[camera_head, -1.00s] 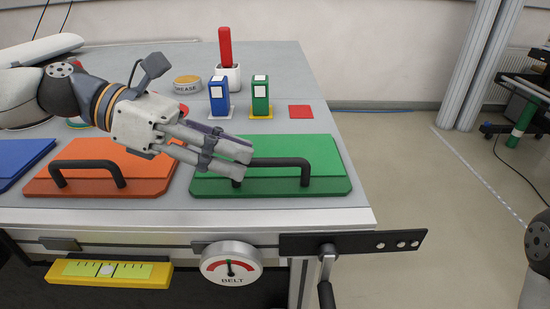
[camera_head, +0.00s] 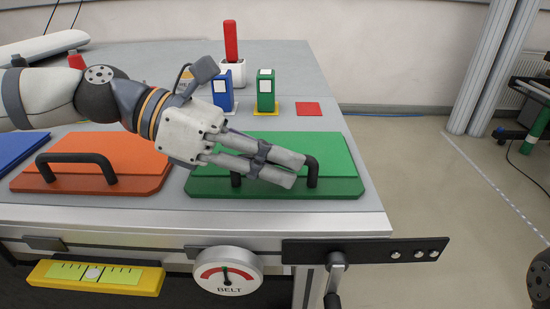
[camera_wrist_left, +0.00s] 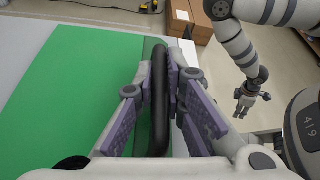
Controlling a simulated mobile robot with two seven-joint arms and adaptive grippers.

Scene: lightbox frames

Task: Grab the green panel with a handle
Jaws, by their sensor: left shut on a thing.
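The green panel (camera_head: 330,160) lies flat near the table's front edge, with a black arched handle (camera_head: 312,171) on top. My left gripper (camera_head: 297,170) is over the panel, its fingers shut on the handle. In the left wrist view the black handle (camera_wrist_left: 160,90) runs between the purple-padded fingers (camera_wrist_left: 163,95), beside the green surface (camera_wrist_left: 70,85). In the head view the fingers hide the handle's middle. My right gripper (camera_wrist_left: 250,97) shows small in the left wrist view, away from the panel, fingers apart and empty.
An orange panel (camera_head: 110,150) with its own handle lies left of the green one, then a blue panel (camera_head: 15,148). Behind stand a blue box (camera_head: 222,92), a green box (camera_head: 265,92) and a white pot (camera_head: 231,70). A belt gauge (camera_head: 226,270) is on the front.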

